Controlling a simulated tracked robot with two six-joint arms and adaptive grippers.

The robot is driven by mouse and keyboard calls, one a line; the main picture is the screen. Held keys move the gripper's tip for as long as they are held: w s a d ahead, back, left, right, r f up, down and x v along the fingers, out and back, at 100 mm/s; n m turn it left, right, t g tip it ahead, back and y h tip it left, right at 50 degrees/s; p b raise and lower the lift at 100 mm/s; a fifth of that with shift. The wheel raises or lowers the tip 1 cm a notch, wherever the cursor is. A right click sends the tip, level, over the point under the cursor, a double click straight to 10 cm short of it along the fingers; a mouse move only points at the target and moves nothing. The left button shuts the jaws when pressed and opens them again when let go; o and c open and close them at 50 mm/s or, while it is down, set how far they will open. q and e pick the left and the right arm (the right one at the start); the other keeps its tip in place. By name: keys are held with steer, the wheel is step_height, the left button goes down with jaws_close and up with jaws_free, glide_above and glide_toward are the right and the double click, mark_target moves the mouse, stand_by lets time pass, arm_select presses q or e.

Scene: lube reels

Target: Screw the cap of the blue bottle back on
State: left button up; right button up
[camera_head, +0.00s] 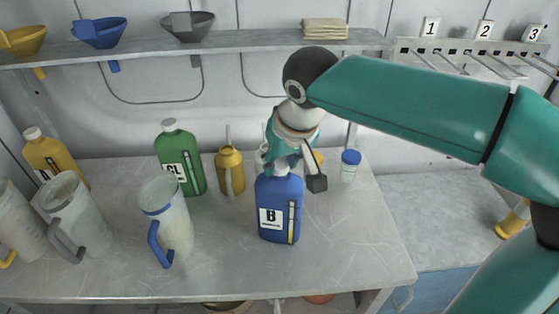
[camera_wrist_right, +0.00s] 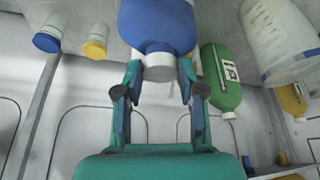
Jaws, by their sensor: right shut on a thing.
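The blue bottle (camera_head: 278,222), labelled B, stands upright on the grey workbench (camera_head: 330,262). My right gripper (camera_head: 280,168) comes down on it from above, at its neck. In the right wrist view the white cap (camera_wrist_right: 161,66) sits at the bottle's mouth, between the two fingers of my right gripper (camera_wrist_right: 160,78). The fingers are shut on the cap. In the head view the gripper hides the cap, and I cannot tell how tightly it is seated. My left gripper is not in view.
A green bottle (camera_head: 180,160), a yellow oil can (camera_head: 230,172) and a clear jug with a blue handle (camera_head: 168,222) stand left of the blue bottle. A small blue-lidded jar (camera_head: 350,166) stands right behind it. The bench's front right is clear.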

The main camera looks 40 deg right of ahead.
mark_target(278, 168)
steer(key=m+h, duration=0.1)
steer(key=m, duration=0.4)
steer(key=shift+w+a+g+h, duration=0.1)
steer(key=shift+a+g+h, duration=0.1)
steer(key=shift+g+h, duration=0.2)
steer(key=shift+m, duration=0.4)
steer(key=m+g, duration=0.1)
steer(key=m, duration=0.1)
steer(key=m+h, duration=0.1)
steer(key=m, duration=0.2)
steer(key=shift+w+a+f+g, duration=0.1)
steer(key=shift+w+a+g, duration=0.05)
steer(key=shift+g, duration=0.25)
steer(key=o, duration=1.5)
steer(key=shift+r+p, duration=2.5)
steer(key=shift+r, duration=0.55)
